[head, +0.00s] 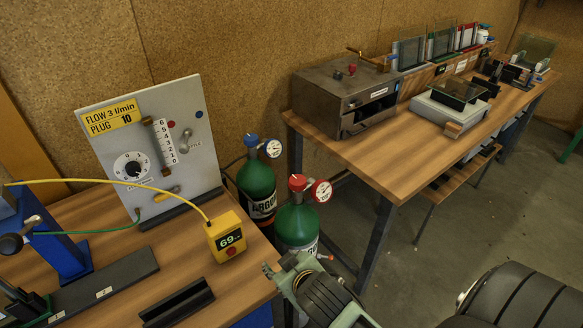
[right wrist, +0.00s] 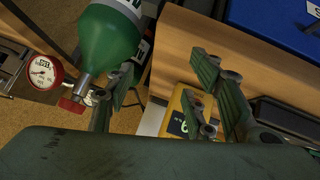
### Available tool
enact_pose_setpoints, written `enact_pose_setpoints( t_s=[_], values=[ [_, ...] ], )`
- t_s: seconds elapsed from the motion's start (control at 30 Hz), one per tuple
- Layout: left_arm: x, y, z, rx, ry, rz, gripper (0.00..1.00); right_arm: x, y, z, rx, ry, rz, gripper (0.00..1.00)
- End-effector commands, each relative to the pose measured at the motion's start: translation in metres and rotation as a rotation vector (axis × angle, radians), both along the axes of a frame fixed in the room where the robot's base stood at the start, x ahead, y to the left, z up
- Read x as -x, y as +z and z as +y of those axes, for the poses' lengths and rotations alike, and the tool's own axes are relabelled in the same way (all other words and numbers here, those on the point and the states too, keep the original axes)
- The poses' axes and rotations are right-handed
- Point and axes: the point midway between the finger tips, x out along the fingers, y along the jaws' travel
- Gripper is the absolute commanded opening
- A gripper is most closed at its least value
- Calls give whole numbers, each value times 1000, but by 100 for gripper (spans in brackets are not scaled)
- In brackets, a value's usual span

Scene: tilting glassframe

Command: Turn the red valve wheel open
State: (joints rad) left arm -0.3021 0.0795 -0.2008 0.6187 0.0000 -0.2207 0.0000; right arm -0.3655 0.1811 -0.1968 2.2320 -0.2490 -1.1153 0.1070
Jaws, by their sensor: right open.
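The red valve wheel (head: 297,182) sits on top of the front green gas cylinder (head: 296,222), beside a red-rimmed gauge (head: 321,192). In the right wrist view the red wheel (right wrist: 72,104) is at the left, at the cylinder's neck, outside the space between the fingers. My right gripper (head: 283,268) is open and empty, below and in front of the wheel in the head view. Its spread fingers also show in the right wrist view (right wrist: 165,95). They do not touch the wheel. My left gripper is not in view.
A second green cylinder with a blue wheel (head: 252,141) stands behind. Left is a bench with a flow panel (head: 150,150) and a yellow box reading 69 (head: 226,237). A wooden table (head: 395,165) with a metal oven (head: 345,95) stands right. Floor between is narrow.

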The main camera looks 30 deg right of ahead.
Motion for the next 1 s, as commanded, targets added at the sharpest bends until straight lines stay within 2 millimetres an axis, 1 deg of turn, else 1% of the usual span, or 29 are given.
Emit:
enact_pose_setpoints(
  t_s=[0.03, 0.07, 0.1, 0.17, 0.2, 0.27, 0.3, 0.33, 0.37, 0.4, 0.47, 0.5, 0.57, 0.6, 0.67, 0.7, 0.77, 0.8, 0.87, 0.9, 0.97, 1.0],
  values=[
    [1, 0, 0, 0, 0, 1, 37, -23, 19, -1, 29, 14, -85, 49],
    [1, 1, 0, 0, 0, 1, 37, -37, 30, -1, 45, 21, -140, 49],
    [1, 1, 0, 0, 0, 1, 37, -55, 48, -1, 69, 36, -216, 49],
    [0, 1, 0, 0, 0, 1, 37, -80, 74, 2, 104, 65, -328, 49],
    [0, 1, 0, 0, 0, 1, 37, -97, 92, 6, 130, 89, -404, 49],
    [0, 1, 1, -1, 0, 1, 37, -120, 118, 14, 172, 137, -520, 49],
    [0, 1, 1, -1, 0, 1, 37, -135, 138, 22, 201, 176, -603, 49],
    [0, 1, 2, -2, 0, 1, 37, -146, 153, 29, 225, 213, -665, 49],
    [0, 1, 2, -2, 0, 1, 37, -156, 168, 38, 252, 255, -731, 49],
    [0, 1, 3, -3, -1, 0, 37, -169, 190, 51, 291, 321, -822, 49],
    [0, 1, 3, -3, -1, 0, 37, -183, 220, 77, 352, 441, -949, 49],
    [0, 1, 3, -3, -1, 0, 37, -190, 235, 95, 393, 531, -1024, 49],
    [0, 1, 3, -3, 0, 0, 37, -195, 252, 123, 457, 678, -1118, 49],
    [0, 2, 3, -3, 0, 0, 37, -197, 259, 141, 499, 785, -1165, 49],
    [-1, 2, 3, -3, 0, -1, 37, -198, 261, 165, 565, 953, -1212, 49],
    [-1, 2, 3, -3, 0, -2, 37, -199, 257, 178, 608, 1071, -1225, 49],
    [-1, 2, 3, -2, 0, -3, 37, -199, 245, 192, 674, 1251, -1216, 49],
    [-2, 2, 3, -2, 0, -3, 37, -200, 234, 197, 716, 1371, -1189, 49],
    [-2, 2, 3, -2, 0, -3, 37, -202, 213, 195, 779, 1549, -1115, 49],
    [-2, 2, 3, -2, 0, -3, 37, -205, 198, 188, 816, 1662, -1045, 49],
    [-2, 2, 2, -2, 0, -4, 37, -210, 175, 167, 867, 1817, -905, 49],
    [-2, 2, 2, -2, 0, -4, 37, -213, 161, 148, 894, 1909, -793, 49]
  ],
)
